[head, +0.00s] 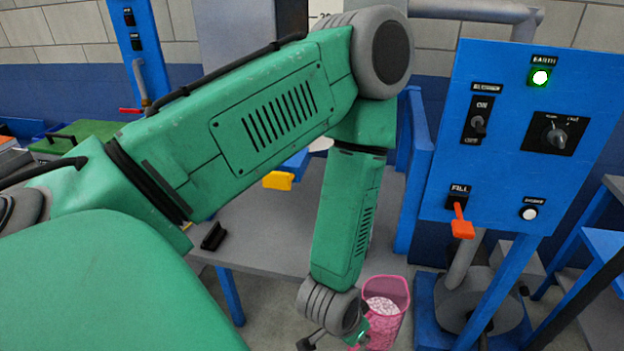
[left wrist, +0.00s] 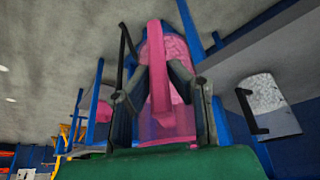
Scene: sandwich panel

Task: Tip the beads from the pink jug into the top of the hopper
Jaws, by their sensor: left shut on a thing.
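The pink jug (head: 398,318) is at the bottom centre of the head view, below my left forearm. It looks roughly upright and holds pale beads (head: 381,306). My left gripper (head: 358,338) is at its left side, partly cut off by the frame edge. In the left wrist view, the fingers of my left gripper (left wrist: 164,84) are shut on the handle of the pink jug (left wrist: 158,42), with the jug body behind. I cannot clearly make out the hopper or its top; my left arm covers much of the middle. My right gripper is not in view.
A blue control panel (head: 568,90) with switches and an orange fill lever (head: 462,226) stands at the right. A grey table (head: 275,235) with a yellow-ended item (head: 279,180) and a black clip (head: 214,236) lies behind my arm. A blue post (head: 418,170) rises near the jug.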

